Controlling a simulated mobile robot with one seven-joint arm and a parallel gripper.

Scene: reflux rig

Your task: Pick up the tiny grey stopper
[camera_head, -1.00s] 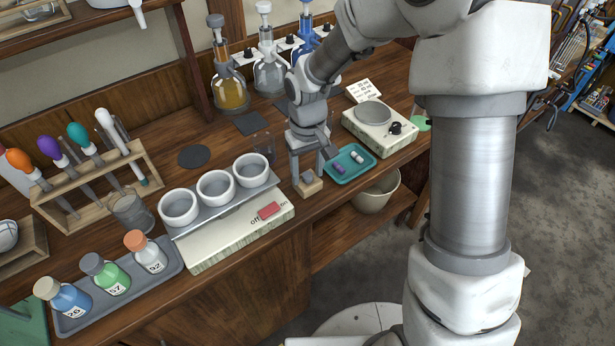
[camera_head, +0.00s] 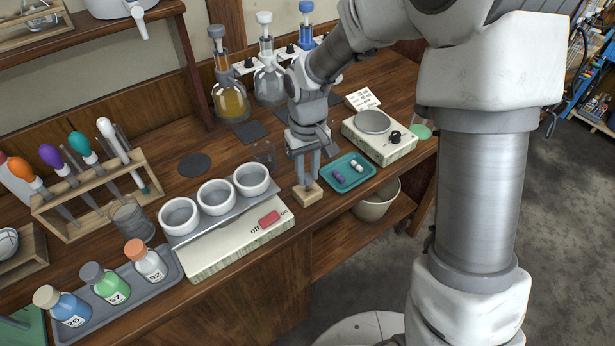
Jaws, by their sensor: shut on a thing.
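My gripper (camera_head: 307,182) points straight down over a small pale wooden block (camera_head: 308,196) near the front edge of the bench. Its two fingers are close together, shut on the tiny grey stopper. The stopper itself is hidden between the fingertips, just above or at the block's top. I cannot tell whether it is still touching the block.
A teal tray (camera_head: 365,182) with small vials lies right of my gripper. A hotplate with three white bowls (camera_head: 215,197) stands to the left, and a balance (camera_head: 405,150) stands behind at right.

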